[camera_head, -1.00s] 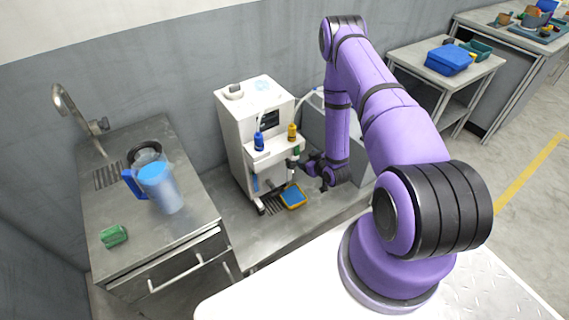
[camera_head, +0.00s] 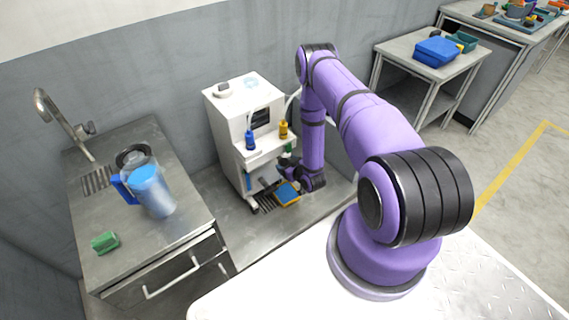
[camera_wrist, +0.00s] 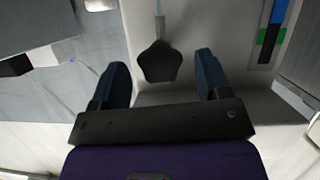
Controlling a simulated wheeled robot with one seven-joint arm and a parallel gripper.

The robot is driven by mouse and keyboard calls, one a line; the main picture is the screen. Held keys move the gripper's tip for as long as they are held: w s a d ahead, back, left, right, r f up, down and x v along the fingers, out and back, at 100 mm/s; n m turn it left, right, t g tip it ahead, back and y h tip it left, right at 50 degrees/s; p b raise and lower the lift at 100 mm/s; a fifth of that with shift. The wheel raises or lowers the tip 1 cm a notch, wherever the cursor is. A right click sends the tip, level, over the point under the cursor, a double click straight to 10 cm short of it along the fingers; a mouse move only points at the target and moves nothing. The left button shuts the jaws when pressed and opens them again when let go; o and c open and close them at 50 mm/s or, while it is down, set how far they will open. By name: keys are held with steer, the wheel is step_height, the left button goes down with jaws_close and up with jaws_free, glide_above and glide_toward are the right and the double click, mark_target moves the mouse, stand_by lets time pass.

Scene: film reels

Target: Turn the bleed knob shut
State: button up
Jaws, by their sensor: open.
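The bleed knob (camera_wrist: 160,62) is a dark, lobed knob on the pale face of the machine in the wrist view. A thin pale tube runs just above it. My gripper (camera_wrist: 160,72) is open, with one blue finger on each side of the knob and visible gaps between them. I cannot tell how far the fingertips reach along its depth. In the head view, the white machine (camera_head: 228,124) stands on the steel counter, with my wrist low at its front right. The knob cannot be made out there.
A blue bottle (camera_head: 250,140) and a yellow bottle (camera_head: 283,130) sit on the machine's ledge. A blue and yellow tray (camera_head: 287,194) lies below, close to my gripper. A jug (camera_head: 153,190) and green sponge (camera_head: 105,242) stand on the left counter.

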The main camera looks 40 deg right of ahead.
steer(key=shift+x, duration=1.1)
steer(key=c, duration=0.9)
